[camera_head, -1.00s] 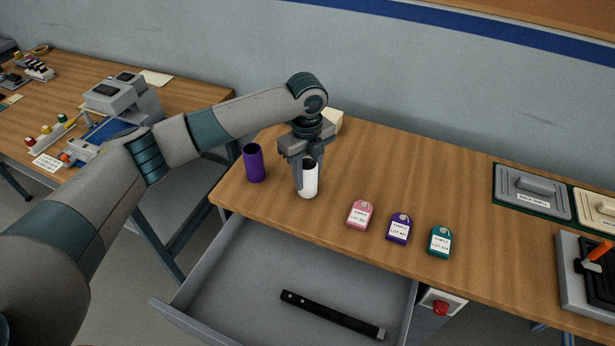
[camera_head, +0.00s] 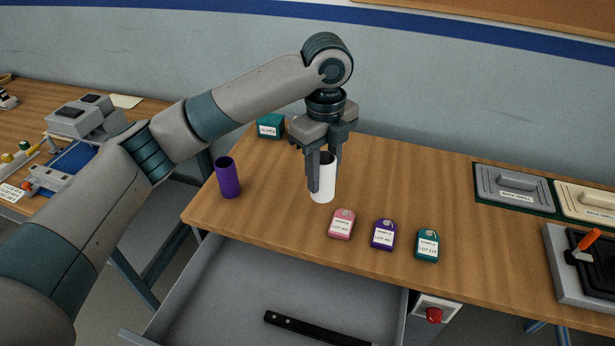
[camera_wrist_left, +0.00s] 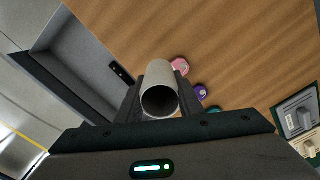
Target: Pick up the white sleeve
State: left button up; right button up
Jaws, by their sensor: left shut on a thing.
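The white sleeve (camera_head: 324,188) is an open-ended tube, upright between the fingers of my left gripper (camera_head: 322,172). The gripper comes from above and is shut on the sleeve. In the left wrist view the sleeve (camera_wrist_left: 159,82) sits between both fingers, its hollow end toward the camera. In the head view one finger covers part of its left side. I cannot tell for sure whether its lower end is clear of the table. My right gripper is not in view.
A purple sleeve (camera_head: 228,178) stands to the left on the wooden table (camera_head: 420,190). Pink (camera_head: 341,224), purple (camera_head: 383,235) and teal (camera_head: 427,245) tags lie in front. An open drawer (camera_head: 235,290) holds a black bar (camera_head: 310,330).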

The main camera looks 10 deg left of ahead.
pick_arm(q)
jog(key=shift+s+d+r, duration=0.2)
jog(key=shift+d+r, duration=0.1)
jog(key=shift+d, duration=0.1)
dwell(0.3)
